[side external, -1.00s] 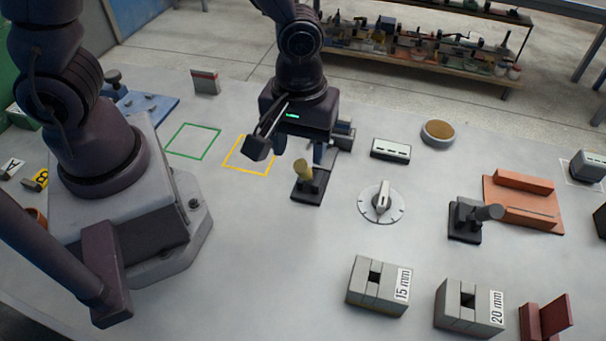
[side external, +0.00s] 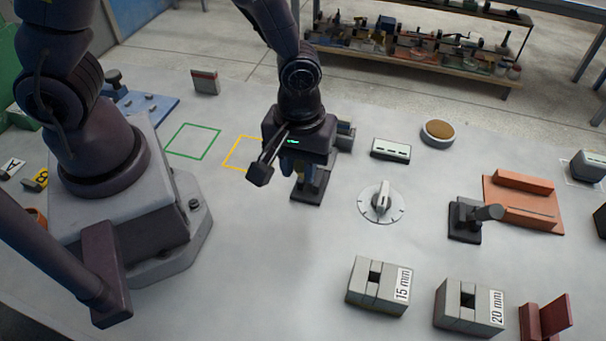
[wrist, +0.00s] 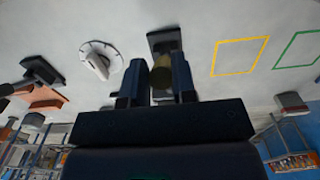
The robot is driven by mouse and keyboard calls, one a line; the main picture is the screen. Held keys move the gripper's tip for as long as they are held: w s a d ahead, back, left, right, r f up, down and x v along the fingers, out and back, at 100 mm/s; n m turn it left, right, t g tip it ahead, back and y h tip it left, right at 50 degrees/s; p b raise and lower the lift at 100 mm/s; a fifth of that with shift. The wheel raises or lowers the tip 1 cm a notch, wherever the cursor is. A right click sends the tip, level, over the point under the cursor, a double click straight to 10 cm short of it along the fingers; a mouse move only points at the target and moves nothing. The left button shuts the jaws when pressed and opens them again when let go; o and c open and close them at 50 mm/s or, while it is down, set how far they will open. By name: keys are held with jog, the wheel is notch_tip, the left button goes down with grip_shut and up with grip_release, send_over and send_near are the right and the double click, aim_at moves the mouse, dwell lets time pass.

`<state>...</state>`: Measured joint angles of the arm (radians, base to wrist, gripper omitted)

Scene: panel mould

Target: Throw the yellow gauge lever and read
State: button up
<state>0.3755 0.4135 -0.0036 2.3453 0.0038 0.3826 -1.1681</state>
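The yellow gauge lever (wrist: 162,75) stands on a dark base (side external: 307,194) on the bench. In the side view my gripper (side external: 299,170) is down over the lever and hides most of it. In the wrist view my gripper (wrist: 160,78) has one finger on each side of the yellow handle. The gaps beside the handle are too small and dark to tell whether the fingers touch it. A small grey box with marks on its face (side external: 390,149) stands to the right of the lever; its reading is too small to make out.
A white dial with a knob (side external: 381,203) is right of the lever. A dark grey lever (side external: 473,217) stands farther right. Blocks marked 15 mm (side external: 379,285) and 20 mm (side external: 469,306) are in front. The bench front of the lever is clear.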

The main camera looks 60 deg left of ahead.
jog(key=shift+w+a+r, duration=0.45)
jog(key=shift+w+a, duration=0.1)
dwell(0.4)
jog(key=shift+w+a+r, duration=0.3)
jog(key=shift+w+a, duration=0.25)
jog(key=shift+w+a+r, duration=0.2)
jog(key=shift+w+a, duration=0.3)
jog(key=shift+a, duration=0.05)
jog(key=shift+w+a, duration=0.1)
jog(key=shift+w, duration=0.05)
dwell(0.3)
jog(key=shift+w+a+r, duration=0.15)
jog(key=shift+w+a, duration=0.3)
